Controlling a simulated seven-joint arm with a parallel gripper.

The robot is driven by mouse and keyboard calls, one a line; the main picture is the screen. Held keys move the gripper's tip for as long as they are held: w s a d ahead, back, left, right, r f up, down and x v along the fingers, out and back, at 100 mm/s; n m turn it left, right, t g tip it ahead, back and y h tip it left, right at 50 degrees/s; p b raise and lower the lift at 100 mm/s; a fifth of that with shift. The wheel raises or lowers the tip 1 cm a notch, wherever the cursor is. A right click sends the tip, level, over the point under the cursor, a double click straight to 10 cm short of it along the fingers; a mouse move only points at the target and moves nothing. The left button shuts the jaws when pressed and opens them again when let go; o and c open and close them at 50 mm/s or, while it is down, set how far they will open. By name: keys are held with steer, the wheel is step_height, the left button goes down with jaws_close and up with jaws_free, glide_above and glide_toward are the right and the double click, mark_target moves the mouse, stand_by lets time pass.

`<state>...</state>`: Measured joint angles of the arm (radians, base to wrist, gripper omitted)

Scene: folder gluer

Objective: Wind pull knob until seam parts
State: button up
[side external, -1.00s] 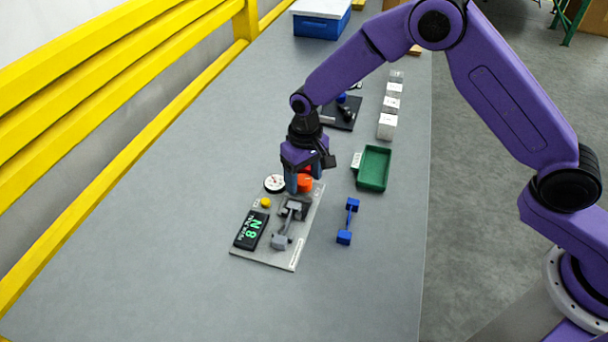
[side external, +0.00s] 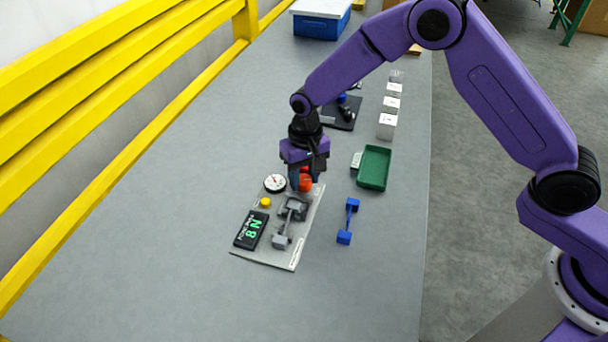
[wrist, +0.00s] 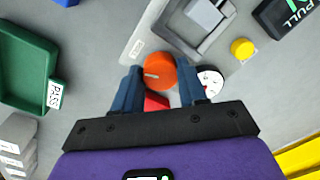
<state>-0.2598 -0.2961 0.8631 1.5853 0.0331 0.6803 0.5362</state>
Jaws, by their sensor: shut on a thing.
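The orange-red knob (side external: 306,184) stands on a light grey base plate (side external: 285,262); it also shows in the wrist view (wrist: 160,72). My gripper (side external: 303,182) is over the knob with its blue fingers on either side, shut on it; in the wrist view (wrist: 160,84) a red part shows between the fingers. A grey piece with block ends and a thin middle (side external: 288,226) lies along the plate with one end in a dark grey holder (wrist: 190,45). Its seam is too small to judge. A black display (side external: 249,230) shows green characters like "8 N".
A white dial (side external: 275,183) and yellow button (side external: 265,202) sit beside the knob. A blue piece (side external: 347,222) and green PASS tray (side external: 373,168) lie to the right. Labelled blocks (side external: 387,126) and a dark pad (side external: 336,122) stand behind. The near table is clear.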

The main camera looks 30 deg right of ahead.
mark_target(306, 180)
steer(key=m, duration=0.5)
steer(key=shift+m, duration=0.3)
steer(key=shift+r, duration=0.1)
stand_by(0.3)
steer(key=o, duration=1.1)
steer(key=shift+c, duration=0.2)
step_height(306, 180, up, 17)
steer(key=shift+d+r, duration=0.2)
steer(key=shift+s, duration=0.1)
